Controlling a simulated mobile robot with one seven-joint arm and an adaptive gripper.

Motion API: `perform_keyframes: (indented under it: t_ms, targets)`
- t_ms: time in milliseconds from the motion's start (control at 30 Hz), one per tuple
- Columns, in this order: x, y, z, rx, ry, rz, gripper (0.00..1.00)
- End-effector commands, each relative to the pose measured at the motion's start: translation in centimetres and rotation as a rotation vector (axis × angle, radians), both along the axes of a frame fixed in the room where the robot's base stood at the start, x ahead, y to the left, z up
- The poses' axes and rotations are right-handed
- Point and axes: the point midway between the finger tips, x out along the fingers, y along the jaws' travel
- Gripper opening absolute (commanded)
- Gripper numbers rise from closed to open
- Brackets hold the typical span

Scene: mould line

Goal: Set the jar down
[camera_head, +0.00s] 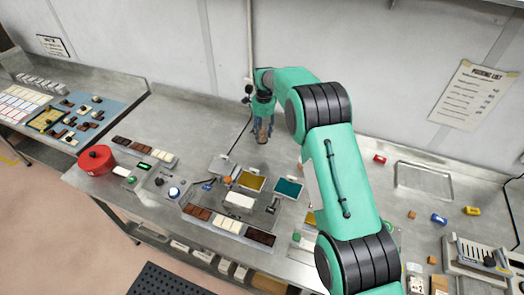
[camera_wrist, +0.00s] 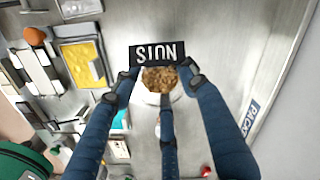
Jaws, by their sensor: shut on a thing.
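The jar (camera_head: 263,136) is held in my gripper (camera_head: 262,122), over the back part of the steel bench near the wall. In the wrist view the jar (camera_wrist: 160,81) shows from above, full of brown nuts. A black label reading NUTS (camera_wrist: 157,53) shows upside down at its edge. The dark blue fingers of my gripper (camera_wrist: 162,92) close around the jar from both sides and from below in the picture. The jar's base is hidden, so I cannot tell whether it touches the bench.
The steel bench (camera_head: 200,120) is bare around and left of the jar. In front stand a yellow-filled tray (camera_head: 250,181), a teal-filled tray (camera_head: 289,188) and chocolate moulds (camera_head: 228,224). A red round container (camera_head: 96,160) stands at the left. An empty metal tray (camera_head: 424,180) lies at the right.

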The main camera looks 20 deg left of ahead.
Motion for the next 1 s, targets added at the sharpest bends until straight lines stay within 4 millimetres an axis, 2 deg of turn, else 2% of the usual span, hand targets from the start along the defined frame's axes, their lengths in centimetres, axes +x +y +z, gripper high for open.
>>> perform_keyframes:
  t_ms: [200,400,833,1000]
  targets:
    - [-0.1,-0.1,-3.0,-0.002,0.002,0.000,0.14]
    - [0.0,0.0,-5.2,-0.001,0.001,0.000,0.14]
    - [0.0,0.0,-5.7,-0.001,0.001,0.000,0.14]
    - [-0.1,-0.1,-7.1,-0.002,0.003,0.000,0.14]
